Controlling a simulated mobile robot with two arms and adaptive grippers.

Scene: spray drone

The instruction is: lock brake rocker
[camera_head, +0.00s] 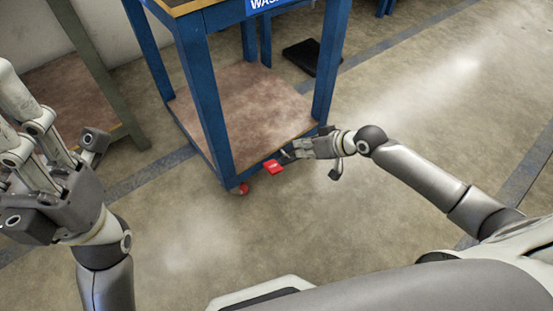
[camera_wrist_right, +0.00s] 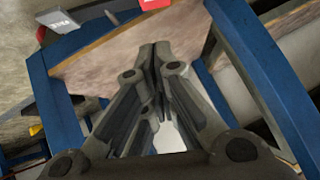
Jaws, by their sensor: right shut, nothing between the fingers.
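Another red part (camera_head: 240,188) sits at a caster under the nearest leg. My right gripper (camera_head: 284,155) is shut and empty, its tips just above and beside the red rocker; I cannot tell if they touch. In the right wrist view the shut fingers (camera_wrist_right: 154,46) lie over the cart's lower shelf. A red part (camera_wrist_right: 155,4) is cut by the top edge there. My left gripper (camera_head: 40,170) is raised at the left, its fingertips partly out of frame.
The cart's blue legs (camera_head: 202,105) and brown lower shelf (camera_head: 245,100) stand close to my right gripper. A grey-legged table (camera_head: 95,75) is at the left. A dark flat object (camera_head: 305,57) lies on the floor behind the cart. The floor in front is clear.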

